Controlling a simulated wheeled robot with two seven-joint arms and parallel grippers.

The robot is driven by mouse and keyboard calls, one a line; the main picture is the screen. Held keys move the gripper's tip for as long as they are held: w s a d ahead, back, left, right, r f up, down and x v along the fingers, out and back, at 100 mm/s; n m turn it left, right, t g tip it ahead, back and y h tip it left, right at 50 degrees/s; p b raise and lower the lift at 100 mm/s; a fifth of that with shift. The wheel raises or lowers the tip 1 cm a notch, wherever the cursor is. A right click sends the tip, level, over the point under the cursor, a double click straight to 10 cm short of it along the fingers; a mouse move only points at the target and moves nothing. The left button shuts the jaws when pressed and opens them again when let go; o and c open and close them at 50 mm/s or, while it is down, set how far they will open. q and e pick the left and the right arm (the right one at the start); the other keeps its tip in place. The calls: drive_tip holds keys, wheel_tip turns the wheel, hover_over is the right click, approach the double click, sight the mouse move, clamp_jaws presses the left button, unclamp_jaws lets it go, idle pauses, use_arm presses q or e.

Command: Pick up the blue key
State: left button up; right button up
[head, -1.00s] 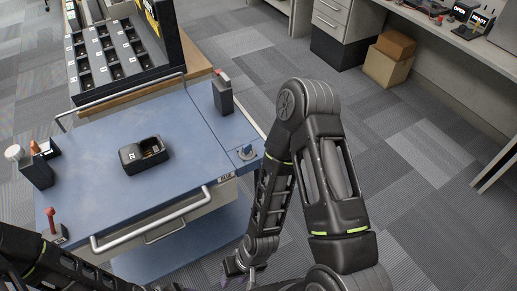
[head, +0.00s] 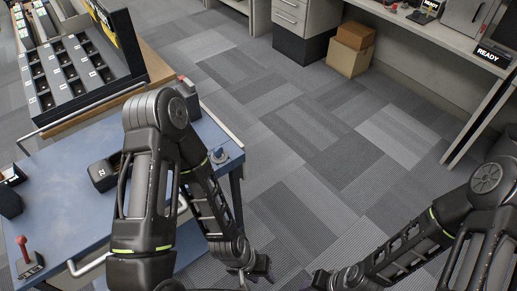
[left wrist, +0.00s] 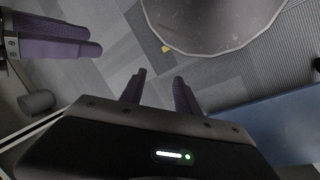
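A small blue knob-like thing (head: 219,156) stands upright on a plate at the right corner of the blue cart top (head: 62,190). It may be the blue key, but it is too small to tell. My left gripper (head: 258,270) hangs low, beyond the cart's right side and apart from that thing. In the left wrist view its two fingers (left wrist: 159,92) stand apart with nothing between them. My right gripper (head: 322,281) is partly cut off at the bottom of the head view. Its purple fingers (left wrist: 58,37) show in the left wrist view, their gap unclear.
A black box (head: 103,173) is partly behind my left arm. A red-knobbed lever (head: 24,252) stands at the cart's front left. A compartmented rack (head: 72,75) is at the back left. Cardboard boxes (head: 352,50) stand by a desk (head: 470,42). The carpet between is clear.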

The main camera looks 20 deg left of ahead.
drive_tip(key=shift+d, duration=0.25)
